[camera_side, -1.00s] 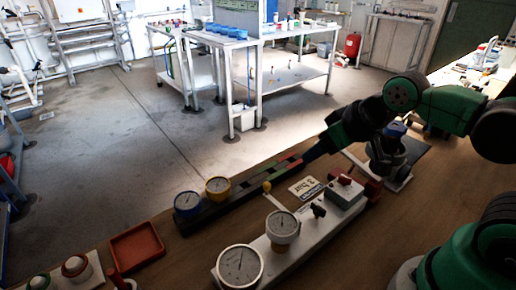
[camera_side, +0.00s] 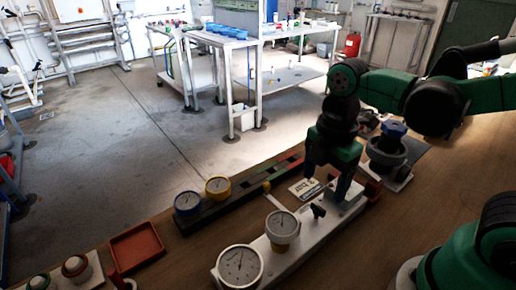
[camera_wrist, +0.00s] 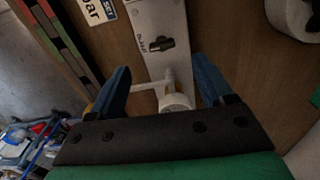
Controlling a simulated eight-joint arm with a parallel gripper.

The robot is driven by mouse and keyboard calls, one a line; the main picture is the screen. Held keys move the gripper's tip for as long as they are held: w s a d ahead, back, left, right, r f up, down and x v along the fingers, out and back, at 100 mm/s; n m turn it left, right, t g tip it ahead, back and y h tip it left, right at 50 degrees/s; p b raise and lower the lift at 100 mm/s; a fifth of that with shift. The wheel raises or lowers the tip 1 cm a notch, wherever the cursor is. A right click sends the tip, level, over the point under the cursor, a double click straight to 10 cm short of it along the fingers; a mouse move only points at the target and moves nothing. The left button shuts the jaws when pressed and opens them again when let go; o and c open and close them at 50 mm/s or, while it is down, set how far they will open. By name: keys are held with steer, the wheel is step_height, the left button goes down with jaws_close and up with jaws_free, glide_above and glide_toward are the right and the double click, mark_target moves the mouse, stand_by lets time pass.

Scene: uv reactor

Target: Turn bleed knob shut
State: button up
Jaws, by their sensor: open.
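The black bleed knob (camera_side: 318,211) stands on the grey-white panel (camera_side: 262,250), between a round gauge (camera_side: 283,226) and the panel's right end. In the wrist view the knob (camera_wrist: 158,44) lies beside small dark lettering, ahead of my fingertips. Its handle lies nearly across the panel. My gripper (camera_side: 326,182) points down above the panel, with its fingers spread, behind and right of the knob. In the wrist view my gripper (camera_wrist: 160,66) shows two separated blue fingers with nothing clamped between them.
A larger gauge (camera_side: 240,266) stands at the panel's left end. Behind are a blue gauge (camera_side: 187,203), a yellow gauge (camera_side: 217,187) and a yellow-tipped lever (camera_side: 267,186). A blue-topped fitting (camera_side: 390,145) stands right. An orange tray (camera_side: 136,247) lies left.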

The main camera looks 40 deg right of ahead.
mark_target(319, 207)
steer(key=shift+f+n, duration=0.3)
steer(key=shift+f, duration=2.5)
jaws_close()
